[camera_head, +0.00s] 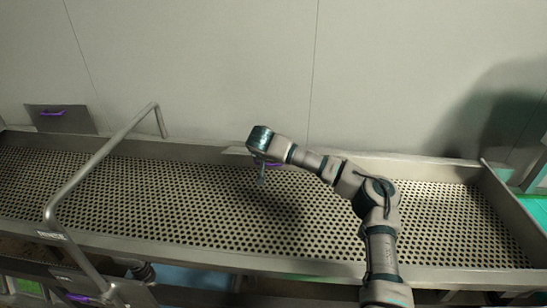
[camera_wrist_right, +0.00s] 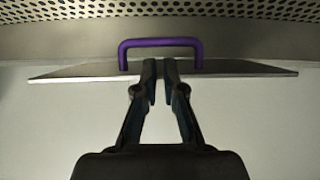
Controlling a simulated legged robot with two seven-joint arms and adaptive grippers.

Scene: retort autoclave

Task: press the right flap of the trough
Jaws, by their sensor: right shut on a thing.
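The trough (camera_head: 130,242) is a long metal tray with a perforated floor. Its right flap (camera_head: 237,150) is mostly hidden behind my right arm in the head view; a bit of its purple handle (camera_head: 273,164) shows. In the right wrist view the flap (camera_wrist_right: 85,71) is a thin, edge-on plate with the purple handle (camera_wrist_right: 160,43) standing on it. My right gripper (camera_head: 261,180) is at this flap. Its fingers (camera_wrist_right: 161,64) are close together, with the tips within the handle's outline, shut on the handle. The exact contact is hard to see.
The left flap (camera_head: 60,119), also with a purple handle, stands upright at the back left. A bent metal rail (camera_head: 100,155) crosses the trough's left part. A plain wall (camera_head: 200,60) rises behind. The perforated floor is empty on both sides of my arm.

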